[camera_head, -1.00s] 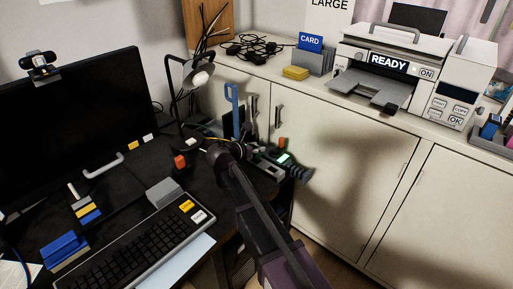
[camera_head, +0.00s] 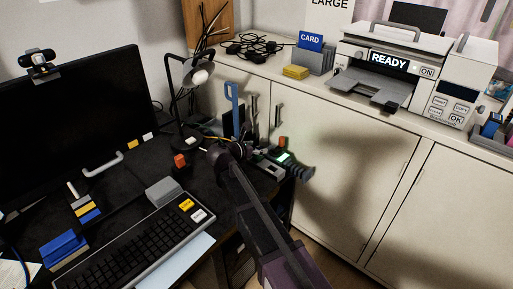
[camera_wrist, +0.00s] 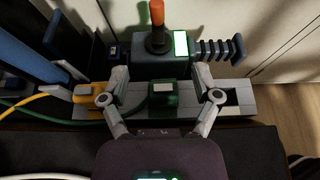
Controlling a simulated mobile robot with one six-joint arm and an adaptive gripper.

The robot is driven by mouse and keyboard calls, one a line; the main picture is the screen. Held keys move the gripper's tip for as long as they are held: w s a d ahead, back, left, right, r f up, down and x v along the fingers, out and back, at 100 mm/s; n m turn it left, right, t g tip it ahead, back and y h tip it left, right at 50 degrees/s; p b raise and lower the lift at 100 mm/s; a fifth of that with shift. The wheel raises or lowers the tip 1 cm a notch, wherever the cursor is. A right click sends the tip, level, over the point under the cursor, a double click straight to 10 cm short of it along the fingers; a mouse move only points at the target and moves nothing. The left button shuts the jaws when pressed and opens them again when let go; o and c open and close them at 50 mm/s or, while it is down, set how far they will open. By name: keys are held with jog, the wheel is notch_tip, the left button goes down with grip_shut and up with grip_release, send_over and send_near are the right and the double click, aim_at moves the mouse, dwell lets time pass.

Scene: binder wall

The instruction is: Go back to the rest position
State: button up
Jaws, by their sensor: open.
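My gripper (camera_wrist: 162,82) is open in the wrist view, its two grey fingers spread wide with nothing held. A dark green block (camera_wrist: 164,103) sits on a long grey strip (camera_wrist: 239,112) and shows between the fingers; I cannot tell whether they touch it. Just beyond is a dark device with an orange-topped lever (camera_wrist: 157,14), a lit green-white screen (camera_wrist: 181,44) and a ribbed dark part at its right. In the head view, my arm reaches over the desk to these things; the fingers are not clear there.
A yellow plug (camera_wrist: 91,95) with cables and a blue bar (camera_wrist: 34,48) are left of the fingers. The desk holds a monitor (camera_head: 75,125), keyboard (camera_head: 135,240) and lamp (camera_head: 197,75). A white cabinet (camera_head: 335,165) with a printer (camera_head: 378,72) stands behind.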

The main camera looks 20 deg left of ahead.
jog(key=shift+d, duration=0.1)
dwell(0.3)
jog(key=s+d+f+m+g, duration=0.1)
jog(key=d+f+m+g, duration=0.45)
jog(key=d, duration=0.75)
jog(key=s+d+f+m+g, duration=0.2)
jog(key=d+m, duration=0.7)
jog(key=d, duration=0.4)
jog(key=s+d+f+m+g+y, duration=0.2)
jog(key=s+d+m+g+y, duration=0.1)
jog(key=s+d+m, duration=0.5)
jog(key=s+d+f+m+g+y, duration=0.2)
jog(key=s+d+m, duration=0.4)
jog(key=d+m, duration=0.35)
notch_tip(320, 180, up, 24)
jog(key=p, duration=2.3)
jog(key=shift+w+p, duration=0.35)
jog(key=shift+p, duration=0.05)
jog(key=shift+d+f, duration=0.1)
